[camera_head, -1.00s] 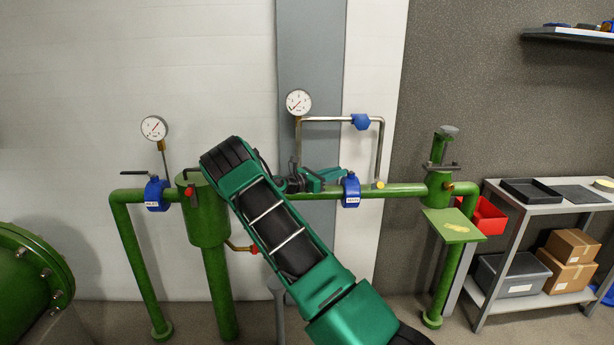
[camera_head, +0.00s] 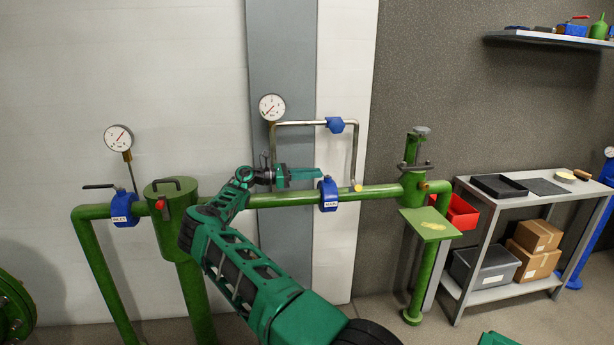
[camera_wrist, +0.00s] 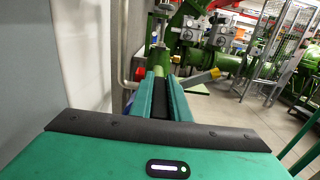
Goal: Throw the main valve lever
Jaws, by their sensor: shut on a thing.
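The main valve is a blue body (camera_head: 328,195) with a white label on the green horizontal pipe in the head view. My gripper (camera_head: 305,174) is just left of its top, above the pipe, with its fingers pointing right at the valve. The fingers (camera_wrist: 160,98) lie close together in the wrist view and are shut on the valve's lever. The lever is almost wholly hidden between them, so its angle is hard to tell.
A thin bypass pipe (camera_head: 300,123) with a blue valve rises behind my gripper, beside a gauge (camera_head: 272,107). A green filter pot (camera_head: 178,215) stands left, near my arm. The inlet valve (camera_head: 124,208) is further left. A grey shelf table (camera_head: 535,195) stands right.

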